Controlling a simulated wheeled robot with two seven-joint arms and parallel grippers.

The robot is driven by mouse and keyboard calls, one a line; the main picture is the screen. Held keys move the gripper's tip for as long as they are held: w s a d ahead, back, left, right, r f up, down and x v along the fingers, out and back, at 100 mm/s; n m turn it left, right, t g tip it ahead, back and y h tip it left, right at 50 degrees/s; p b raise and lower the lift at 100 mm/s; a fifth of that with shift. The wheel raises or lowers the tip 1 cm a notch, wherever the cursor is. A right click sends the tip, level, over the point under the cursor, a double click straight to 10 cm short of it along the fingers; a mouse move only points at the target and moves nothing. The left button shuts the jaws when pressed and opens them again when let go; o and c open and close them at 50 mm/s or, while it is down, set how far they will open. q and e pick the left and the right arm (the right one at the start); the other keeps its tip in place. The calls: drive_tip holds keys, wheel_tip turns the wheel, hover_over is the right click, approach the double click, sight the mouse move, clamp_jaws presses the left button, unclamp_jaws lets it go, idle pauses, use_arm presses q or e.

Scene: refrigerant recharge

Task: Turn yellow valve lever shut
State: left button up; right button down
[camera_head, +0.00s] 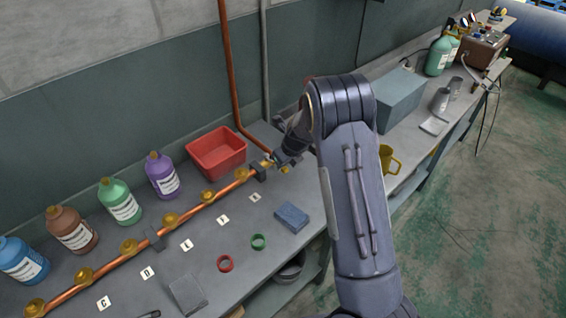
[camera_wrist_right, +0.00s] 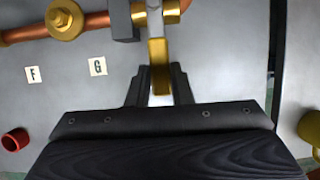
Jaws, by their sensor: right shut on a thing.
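The yellow valve lever (camera_wrist_right: 158,62) shows in the right wrist view, pointing down from a brass valve body (camera_wrist_right: 166,14) at the end of the copper pipe. My right gripper (camera_wrist_right: 161,80) is shut on the lever, with one dark finger on each side of it. In the head view my right gripper (camera_head: 283,158) is at the far end of the copper pipe (camera_head: 209,202), and the arm hides part of the valve area. The lever's tip lies between the fingers. My left gripper is not in view.
A red bin (camera_head: 217,153) stands behind the pipe. Several bottles line the wall, including a purple one (camera_head: 162,175). A blue block (camera_head: 291,217), a green ring (camera_head: 258,241) and a red ring (camera_head: 225,263) lie in front. A yellow mug (camera_head: 389,159) stands right of my arm.

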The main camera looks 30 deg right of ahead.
drive_tip(key=c, duration=1.3)
unclamp_jaws()
drive_tip(key=shift+a, duration=0.1)
drive_tip(key=shift+b+v, duration=0.4)
drive_tip(key=shift+v, duration=3.5)
